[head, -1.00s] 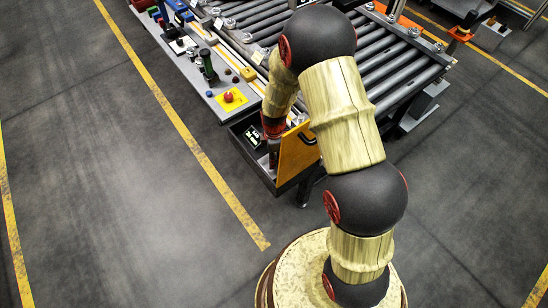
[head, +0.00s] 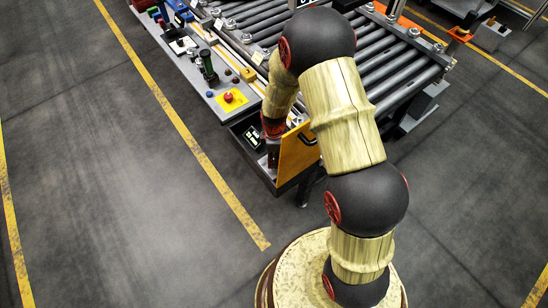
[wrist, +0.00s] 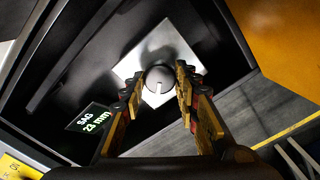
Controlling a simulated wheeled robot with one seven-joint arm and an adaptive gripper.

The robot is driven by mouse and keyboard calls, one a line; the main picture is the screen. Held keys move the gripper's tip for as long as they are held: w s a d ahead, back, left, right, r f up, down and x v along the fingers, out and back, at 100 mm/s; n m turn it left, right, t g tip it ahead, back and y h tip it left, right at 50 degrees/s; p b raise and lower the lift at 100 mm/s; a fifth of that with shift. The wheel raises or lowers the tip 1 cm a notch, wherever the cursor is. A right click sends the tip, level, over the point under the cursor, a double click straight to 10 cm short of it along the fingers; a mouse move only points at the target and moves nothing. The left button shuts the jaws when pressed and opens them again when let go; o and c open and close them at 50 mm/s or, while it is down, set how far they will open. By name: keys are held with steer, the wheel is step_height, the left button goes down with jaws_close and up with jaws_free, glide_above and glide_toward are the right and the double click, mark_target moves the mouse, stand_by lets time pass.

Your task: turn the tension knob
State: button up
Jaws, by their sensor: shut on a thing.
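The line points roughly towards the bottom of that view. My gripper (wrist: 160,84) has its two yellow-and-black fingers closed on the knob from either side. A small display (wrist: 90,120) beside the plate reads "SAG 23 mm". In the head view my gripper (head: 273,158) reaches down into the dark box at the conveyor's near end, and the knob is hidden there.
An orange panel (head: 297,152) stands at the right of the box, close to my wrist. Conveyor rollers (head: 400,80) extend to the right. The floor at left is clear.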

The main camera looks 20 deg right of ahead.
steer(key=m+p, duration=0.1)
steer(key=m, duration=0.6)
steer(key=m+p, duration=0.1)
steer(key=m, duration=0.5)
steer(key=shift+w+d+m, duration=0.1)
steer(key=shift+m, duration=0.2)
steer(key=m, duration=0.4)
steer(key=shift+m+p, duration=0.3)
steer(key=shift+m, duration=1.8)
steer(key=o, duration=1.1)
steer(key=shift+o, duration=0.2)
